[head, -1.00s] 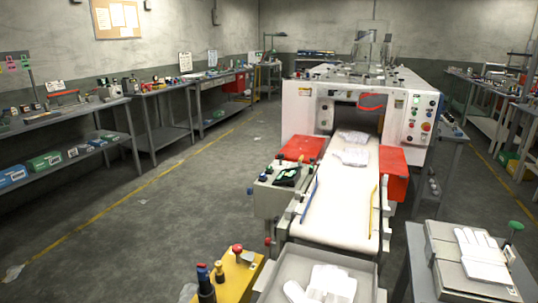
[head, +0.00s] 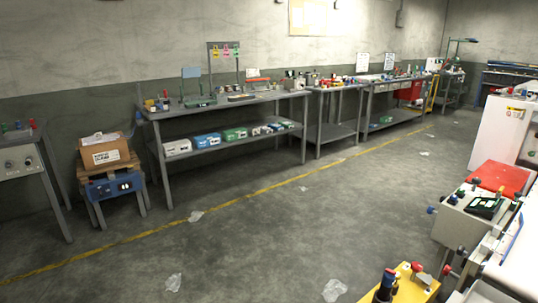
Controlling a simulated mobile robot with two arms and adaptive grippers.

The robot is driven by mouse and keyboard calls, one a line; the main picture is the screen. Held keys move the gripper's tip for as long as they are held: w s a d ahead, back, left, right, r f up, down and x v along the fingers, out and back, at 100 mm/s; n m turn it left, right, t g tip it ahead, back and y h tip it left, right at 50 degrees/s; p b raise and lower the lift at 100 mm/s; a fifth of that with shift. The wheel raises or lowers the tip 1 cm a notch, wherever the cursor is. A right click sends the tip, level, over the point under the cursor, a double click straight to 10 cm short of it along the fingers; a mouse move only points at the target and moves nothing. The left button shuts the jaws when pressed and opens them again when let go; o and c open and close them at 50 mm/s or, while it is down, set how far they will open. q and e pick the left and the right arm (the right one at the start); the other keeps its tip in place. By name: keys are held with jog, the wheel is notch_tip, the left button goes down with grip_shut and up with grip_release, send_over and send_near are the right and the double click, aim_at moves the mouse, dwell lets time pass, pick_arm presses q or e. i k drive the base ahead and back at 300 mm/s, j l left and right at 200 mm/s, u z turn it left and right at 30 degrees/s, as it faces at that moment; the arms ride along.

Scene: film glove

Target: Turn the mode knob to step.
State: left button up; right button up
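No knob that I can identify as the mode knob shows now. The white machine (head: 497,130) is cut off by the right edge, and its front control panel is out of view. A grey box (head: 465,220) with small knobs and a black device on top stands in front of it at the right. Neither of my grippers is in view.
A long grey workbench (head: 225,108) with boxes on its lower shelf lines the wall. A cardboard box (head: 105,150) sits on a low stand at left. A yellow surface with a red knob (head: 418,267) is at bottom right. The middle floor (head: 270,235) is mostly clear, with scattered plastic scraps.

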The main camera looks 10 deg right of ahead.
aim_at(476, 180)
jog(key=i+j+u, duration=0.2)
jog(key=i+j, duration=0.3)
jog(key=i+j+u, duration=0.2)
jog(key=i+j, duration=0.2)
jog(key=i+j+u, duration=0.15)
jog(key=i+j, duration=0.15)
jog(key=i, duration=0.35)
jog(key=i+z, duration=0.5)
jog(key=i+j+z, duration=0.25)
jog(key=i+z, duration=0.25)
jog(key=i, duration=0.15)
jog(key=i+l+z, duration=0.25)
jog(key=z, duration=0.15)
jog(key=i+l+z, duration=0.1)
jog(key=i+z, duration=0.6)
jog(key=z, duration=0.15)
jog(key=i+j+z, duration=0.1)
jog(key=i+z, duration=0.6)
jog(key=i, duration=0.2)
jog(key=i+z, duration=0.3)
jog(key=i, duration=0.2)
jog(key=i+j+z, duration=0.3)
jog(key=i, duration=0.15)
